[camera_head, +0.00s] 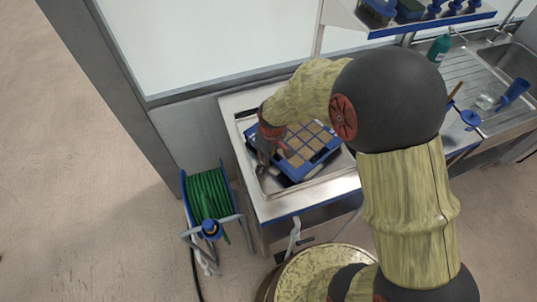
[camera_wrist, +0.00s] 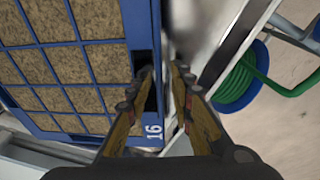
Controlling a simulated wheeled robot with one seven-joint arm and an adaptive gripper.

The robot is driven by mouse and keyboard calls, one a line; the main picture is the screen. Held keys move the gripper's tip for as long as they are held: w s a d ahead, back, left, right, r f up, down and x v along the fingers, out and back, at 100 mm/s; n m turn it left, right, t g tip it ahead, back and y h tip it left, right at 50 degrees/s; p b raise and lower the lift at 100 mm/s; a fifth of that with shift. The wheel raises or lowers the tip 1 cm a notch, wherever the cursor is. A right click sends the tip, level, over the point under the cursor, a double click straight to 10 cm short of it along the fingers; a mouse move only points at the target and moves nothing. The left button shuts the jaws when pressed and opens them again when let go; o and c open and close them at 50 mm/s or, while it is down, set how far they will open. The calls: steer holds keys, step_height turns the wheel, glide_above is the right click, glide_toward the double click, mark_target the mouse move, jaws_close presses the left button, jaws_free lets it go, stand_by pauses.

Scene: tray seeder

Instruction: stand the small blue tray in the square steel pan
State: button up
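The small blue tray (camera_head: 309,168), with several square cells filled with brown material, is at the square steel pan (camera_head: 316,192) on the steel bench. It looks set within the pan's rim; whether it rests fully on the pan's floor I cannot tell. My gripper (camera_head: 266,160) is at the tray's left side in the head view. In the wrist view the tray (camera_wrist: 84,42) fills the left, with a white "16" on its edge. My gripper's fingers (camera_wrist: 162,82) straddle that edge, one on each side, with a gap showing beside the outer finger. My arm hides part of the pan.
A green hose reel (camera_head: 208,195) stands on the floor left of the bench. A raised shelf (camera_head: 420,22) holds blue items at the back. A sink (camera_head: 508,58), a green bottle (camera_head: 439,47) and blue tools are at the right. The floor at left is clear.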

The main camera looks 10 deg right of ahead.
step_height(320, 180, up, 12)
steer(key=s+p, duration=0.2)
steer(key=shift+d+p, duration=0.25)
steer(key=shift+p, duration=0.05)
steer(key=s+d+r+m+t, duration=0.1)
steer(key=s+d+r+m, duration=0.15)
steer(key=r, duration=0.45)
steer(key=s+d+r+m+t, duration=0.1)
steer(key=s+d+r, duration=0.25)
steer(key=r, duration=0.25)
steer(key=s+d+r+m+t, duration=0.1)
steer(key=s+d+r, duration=0.1)
steer(key=s, duration=0.4)
steer(key=s+d+r+m, duration=0.2)
steer(key=s+r, duration=0.3)
steer(key=s, duration=0.2)
steer(key=shift+d+t, duration=0.25)
steer(key=shift+t, duration=0.15)
